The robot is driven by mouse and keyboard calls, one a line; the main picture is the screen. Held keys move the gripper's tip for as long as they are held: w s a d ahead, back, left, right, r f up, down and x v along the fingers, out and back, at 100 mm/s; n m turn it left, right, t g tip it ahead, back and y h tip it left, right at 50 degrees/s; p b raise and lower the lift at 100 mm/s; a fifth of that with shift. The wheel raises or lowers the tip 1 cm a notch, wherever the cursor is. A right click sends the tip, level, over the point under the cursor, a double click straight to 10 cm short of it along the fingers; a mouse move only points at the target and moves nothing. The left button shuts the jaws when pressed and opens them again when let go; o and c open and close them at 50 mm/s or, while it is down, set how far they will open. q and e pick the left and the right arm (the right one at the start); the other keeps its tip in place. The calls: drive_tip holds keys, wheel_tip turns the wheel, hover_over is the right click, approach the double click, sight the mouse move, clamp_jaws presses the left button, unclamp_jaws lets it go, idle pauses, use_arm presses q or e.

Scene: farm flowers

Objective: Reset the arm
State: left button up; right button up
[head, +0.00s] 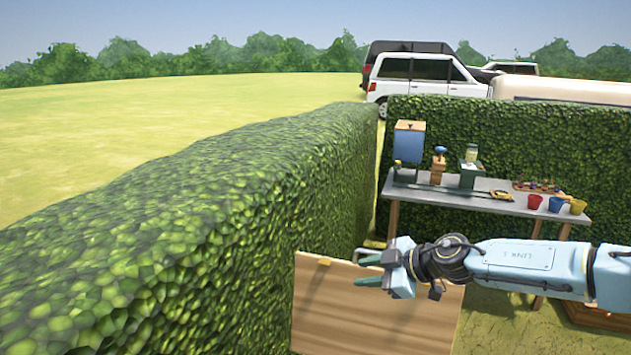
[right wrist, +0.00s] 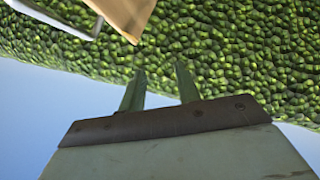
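My right arm reaches in from the right of the head view, stretched out toward the left. Its gripper (head: 367,271) points left, in front of the upper edge of a wooden board (head: 375,318) in the picture. The right wrist view shows the two green fingers (right wrist: 160,85) apart with nothing between them, so it is open and empty. In that view the hedge fills the top and sky lies below. My left arm and gripper do not show.
A long green hedge (head: 190,240) runs along the left, another (head: 520,140) behind. A grey table (head: 455,196) carries a blue box (head: 408,145), a red pot (head: 535,201), a blue pot (head: 556,204) and a yellow pot (head: 577,206). Vehicles (head: 420,75) stand beyond.

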drive_tip(key=s+a+f+m+t, duration=0.3)
drive_tip(key=s+a+m+t, duration=0.3)
drive_tip(key=s+a, duration=1)
drive_tip(key=s+d+f+m+g+h, duration=0.3)
drive_tip(key=s+d+f, duration=0.1)
drive_tip(key=s+d, duration=0.45)
drive_tip(key=s+d+f+m+g+h, duration=0.3)
drive_tip(key=s+d+f, duration=0.2)
drive_tip(key=s+d, duration=0.35)
drive_tip(key=s+d+f+m+g+h, duration=0.3)
drive_tip(key=s+d+f+g+h, duration=0.1)
drive_tip(key=s+d, duration=0.45)
wheel_tip(320, 180, down, 34)
drive_tip(key=s+a+r+b, duration=0.1)
drive_tip(key=s+b, duration=0.1)
drive_tip(key=b, duration=0.7)
drive_tip(key=s+d+f+g+b, duration=0.1)
drive_tip(key=s+f+b, duration=0.3)
drive_tip(key=s+f, duration=0.4)
drive_tip(key=s+d+f+g+b, duration=0.1)
drive_tip(key=s+d+f+b, duration=0.1)
drive_tip(key=s+f, duration=0.6)
wheel_tip(320, 180, down, 7)
drive_tip(key=shift+f+n+b, duration=0.15)
drive_tip(key=shift+n+b, duration=0.15)
drive_tip(key=shift+b, duration=0.55)
